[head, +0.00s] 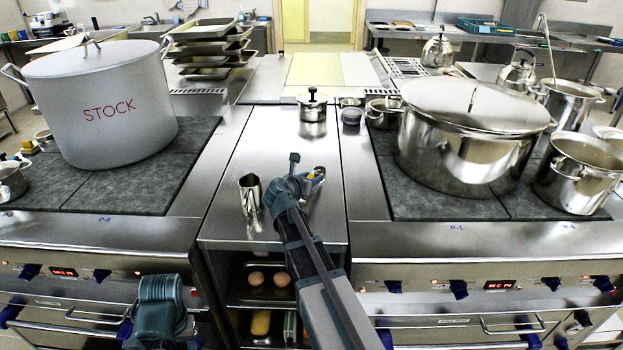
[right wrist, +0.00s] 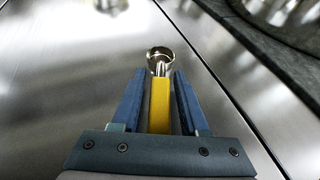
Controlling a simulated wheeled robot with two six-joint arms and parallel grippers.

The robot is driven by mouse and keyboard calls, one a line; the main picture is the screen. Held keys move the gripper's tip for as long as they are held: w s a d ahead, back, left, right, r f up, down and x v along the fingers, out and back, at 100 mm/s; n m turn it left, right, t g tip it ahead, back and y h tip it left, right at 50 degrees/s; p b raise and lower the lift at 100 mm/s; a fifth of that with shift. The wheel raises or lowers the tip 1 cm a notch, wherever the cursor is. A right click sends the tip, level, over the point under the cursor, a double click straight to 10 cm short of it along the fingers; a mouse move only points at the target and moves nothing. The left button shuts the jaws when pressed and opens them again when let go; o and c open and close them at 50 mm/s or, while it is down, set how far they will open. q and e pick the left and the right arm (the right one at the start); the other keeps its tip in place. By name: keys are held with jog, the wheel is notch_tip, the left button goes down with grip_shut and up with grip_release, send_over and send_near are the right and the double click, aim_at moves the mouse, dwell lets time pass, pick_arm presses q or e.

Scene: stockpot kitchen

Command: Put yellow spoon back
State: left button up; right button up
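The yellow spoon shows in the right wrist view, with its yellow handle (right wrist: 160,105) running between my right gripper's blue fingers and its round metal bowl (right wrist: 160,60) beyond the tips. My right gripper (right wrist: 160,76) straddles the handle, with a narrow gap on each side, so it looks open. In the head view my right gripper (head: 309,183) is low over the steel counter (head: 262,150), and a bit of yellow (head: 317,179) shows by it. A metal cup (head: 250,193) stands to its left. My left gripper is not visible; only part of that arm shows.
A big STOCK pot (head: 100,105) stands on the left hob, and a large lidded pot (head: 469,140) on the right hob. A small lidded pot (head: 313,106) and small containers (head: 351,114) stand farther back. Eggs (head: 268,279) lie on a shelf below. The counter's left middle is clear.

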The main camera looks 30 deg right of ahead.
jog(key=shift+o, duration=0.4)
jog(key=shift+r+p, duration=0.3)
jog(key=p+v, duration=0.4)
jog(key=v, duration=0.8)
jog(key=shift+f, duration=0.1)
